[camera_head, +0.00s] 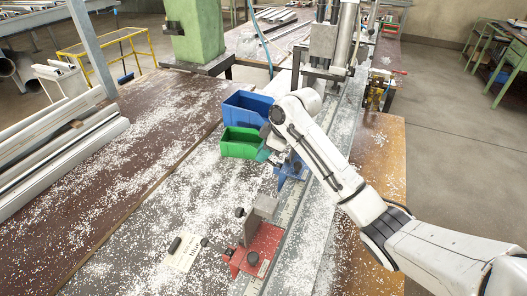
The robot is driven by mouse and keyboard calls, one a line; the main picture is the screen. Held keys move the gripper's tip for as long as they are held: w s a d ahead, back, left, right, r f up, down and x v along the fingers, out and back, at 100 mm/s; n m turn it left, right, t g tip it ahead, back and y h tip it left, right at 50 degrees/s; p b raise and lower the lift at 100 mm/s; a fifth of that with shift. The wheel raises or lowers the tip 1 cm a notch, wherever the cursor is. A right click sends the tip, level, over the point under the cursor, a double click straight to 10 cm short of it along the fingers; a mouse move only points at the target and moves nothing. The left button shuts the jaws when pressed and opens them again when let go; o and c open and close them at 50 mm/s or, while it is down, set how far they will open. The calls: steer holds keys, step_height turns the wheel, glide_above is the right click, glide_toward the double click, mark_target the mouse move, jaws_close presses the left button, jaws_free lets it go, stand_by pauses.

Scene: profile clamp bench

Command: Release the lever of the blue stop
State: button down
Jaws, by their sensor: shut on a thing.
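The blue stop (291,171) sits on the rail in the middle of the bench, partly covered by my arm and gripper. My gripper (270,155) is at the upper left side of the blue stop, low beside the green bin. It is shut on what appears to be the stop's lever. The lever itself and my fingertips are mostly hidden, so I cannot make out the lever's angle.
A red stop (262,247) with a grey block and black knobs sits nearer on the rail (291,215). A green bin (239,143) and a blue bin (245,108) stand close left of my gripper. A white card (185,252) lies at front left. White chips cover the bench.

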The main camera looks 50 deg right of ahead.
steer(key=c, duration=1)
jaws_free()
steer(key=shift+o, duration=0.2)
steer(key=shift+r, duration=0.1)
steer(key=b+v, duration=0.1)
steer(key=v, duration=0.9)
steer(key=shift+r, duration=0.3)
steer(key=shift+s+d+f, duration=0.1)
steer(key=shift+s, duration=0.05)
